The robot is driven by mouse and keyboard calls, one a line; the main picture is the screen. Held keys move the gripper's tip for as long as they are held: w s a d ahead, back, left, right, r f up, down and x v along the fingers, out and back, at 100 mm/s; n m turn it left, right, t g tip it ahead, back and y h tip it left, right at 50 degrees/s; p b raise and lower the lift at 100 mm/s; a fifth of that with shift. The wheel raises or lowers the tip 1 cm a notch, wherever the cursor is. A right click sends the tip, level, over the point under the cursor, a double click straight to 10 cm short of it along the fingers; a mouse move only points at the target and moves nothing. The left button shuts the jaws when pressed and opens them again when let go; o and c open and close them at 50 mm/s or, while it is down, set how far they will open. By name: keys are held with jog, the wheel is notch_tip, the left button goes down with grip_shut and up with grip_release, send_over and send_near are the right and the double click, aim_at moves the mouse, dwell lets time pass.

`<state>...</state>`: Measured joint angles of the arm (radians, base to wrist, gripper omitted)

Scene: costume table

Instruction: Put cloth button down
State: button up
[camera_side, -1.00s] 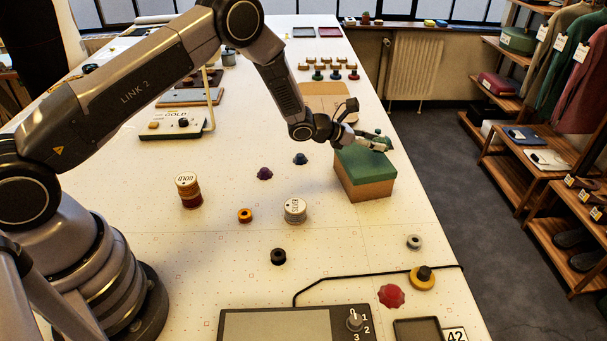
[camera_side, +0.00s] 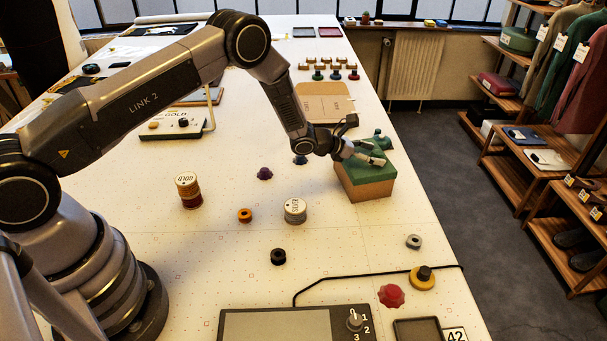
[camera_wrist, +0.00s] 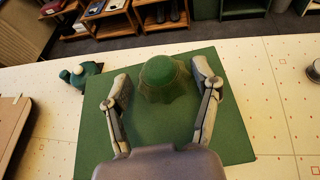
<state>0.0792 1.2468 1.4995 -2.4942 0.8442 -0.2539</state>
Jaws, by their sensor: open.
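A green domed cloth button (camera_wrist: 165,80) with a flared, skirt-like rim sits on the green top (camera_wrist: 150,130) of a block near its far edge in the wrist view. My gripper (camera_wrist: 162,90) is open, with one finger on each side of the button and a visible gap at both sides. In the side view my gripper (camera_side: 371,157) is low over the green-topped brown block (camera_side: 365,190). There I cannot make out the button against the green and the fingers.
A small dark green object (camera_side: 381,138) stands behind the block. A silver-labelled spool (camera_side: 295,211), an orange ring (camera_side: 245,215), a purple piece (camera_side: 265,173) and a blue piece (camera_side: 300,159) lie to the left. The table's right edge is close to the block.

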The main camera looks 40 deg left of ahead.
jog(key=shift+r, duration=0.1)
jog(key=shift+s+a+r, duration=0.15)
jog(key=v, duration=1.1)
jog(key=s+d+r+m+g+h, duration=0.2)
jog(key=s+d+r+m+g, duration=0.15)
jog(key=s+r+m, duration=0.6)
jog(key=s+d+r+m+g+h, duration=0.2)
jog(key=s+d+r+m+g, duration=0.3)
jog(key=r, duration=0.8)
jog(key=s+a+r+m+y, duration=0.2)
jog(key=s+a+m, duration=0.15)
jog(key=s, duration=0.35)
jog(key=s+a+r+m+y, duration=0.2)
jog(key=s+m, duration=0.3)
jog(key=s, duration=0.2)
jog(key=s+a+r+m+t+y, duration=0.1)
jog(key=s+a+m+t+y, duration=0.2)
jog(key=s+a+m+y, duration=0.3)
jog(key=s+a+y, duration=0.1)
jog(key=s+a, duration=0.3)
jog(key=a, duration=0.1)
jog(key=shift+s+r, duration=0.3)
jog(key=shift+s, duration=0.1)
jog(key=shift+c, duration=0.3)
